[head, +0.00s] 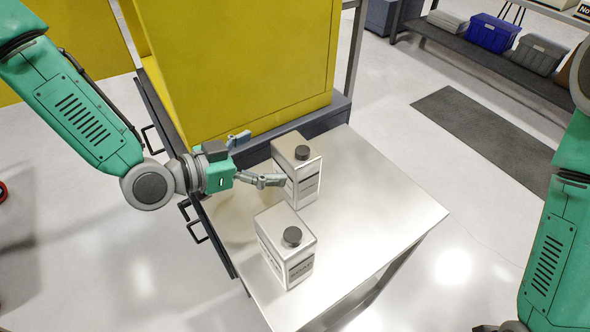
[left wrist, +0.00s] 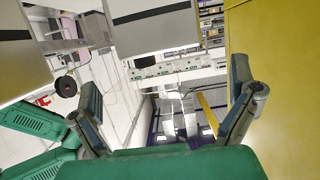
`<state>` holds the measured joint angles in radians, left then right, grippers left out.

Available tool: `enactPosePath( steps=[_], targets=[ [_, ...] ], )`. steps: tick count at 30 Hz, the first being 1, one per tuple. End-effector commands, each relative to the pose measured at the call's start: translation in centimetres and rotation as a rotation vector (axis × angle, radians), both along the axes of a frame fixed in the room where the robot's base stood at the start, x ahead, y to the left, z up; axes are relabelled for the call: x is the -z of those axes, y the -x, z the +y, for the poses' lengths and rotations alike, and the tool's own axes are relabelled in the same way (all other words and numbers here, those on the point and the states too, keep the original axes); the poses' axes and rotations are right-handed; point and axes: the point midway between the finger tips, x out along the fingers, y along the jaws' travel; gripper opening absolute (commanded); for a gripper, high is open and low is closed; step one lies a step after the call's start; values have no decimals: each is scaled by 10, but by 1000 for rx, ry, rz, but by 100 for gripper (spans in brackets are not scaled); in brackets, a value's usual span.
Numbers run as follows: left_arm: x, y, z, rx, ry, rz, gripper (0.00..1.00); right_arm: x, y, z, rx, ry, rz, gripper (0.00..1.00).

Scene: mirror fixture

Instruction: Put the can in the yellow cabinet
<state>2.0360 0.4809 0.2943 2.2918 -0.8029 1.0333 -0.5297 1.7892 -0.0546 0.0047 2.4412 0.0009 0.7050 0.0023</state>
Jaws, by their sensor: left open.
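Two pale metallic rectangular cans with dark round caps stand upright on the steel table (head: 400,215). The far can (head: 308,185) is beside the yellow cabinet; the near can (head: 275,252) is closer to the front. My left gripper (head: 257,160) is open at the left of the far can, one fingertip overlapping its edge in the picture. Contact cannot be told. Its fingers also show in the left wrist view (left wrist: 165,95), with nothing between them. The yellow cabinet (head: 240,65) also fills the right side there (left wrist: 255,65). The cabinet's inside is hidden.
A dark base with drawer handles (head: 196,230) runs along the table's left side. A yellow panel (head: 75,40) stands behind my left arm. A shelf with a blue bin (head: 492,33) is at the back right. The table's right part is clear.

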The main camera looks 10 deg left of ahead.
Motion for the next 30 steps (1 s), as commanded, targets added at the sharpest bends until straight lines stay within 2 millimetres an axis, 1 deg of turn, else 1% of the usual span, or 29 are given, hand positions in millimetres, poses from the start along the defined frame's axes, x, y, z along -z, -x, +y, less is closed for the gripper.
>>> enactPosePath(
  steps=[2,7,12,16,19,25,26,27,29,30],
  targets=[
    [2,-5,-8,1,-1,0,100,0,0,0,0,0,-1,100],
    [6,-12,-15,0,-1,1,100,-1,0,0,0,0,-1,100],
    [15,-32,-30,1,-2,1,100,-5,0,0,0,0,-1,100],
    [20,-43,-39,1,-1,2,100,-6,0,0,0,0,-1,100],
    [22,-46,-42,0,-1,2,100,-6,0,0,0,0,-1,100],
    [22,-46,-42,-1,-1,2,100,-6,0,0,0,0,-1,100],
    [22,-46,-42,-1,-1,2,93,-6,0,0,0,0,-1,100],
    [22,-46,-42,-1,-1,2,79,-6,0,0,0,0,-1,100],
    [22,-46,-42,-1,-1,2,58,-6,0,0,0,0,-1,100],
    [22,-46,-42,-1,-1,2,44,-6,0,0,0,0,-1,100]
  ],
)
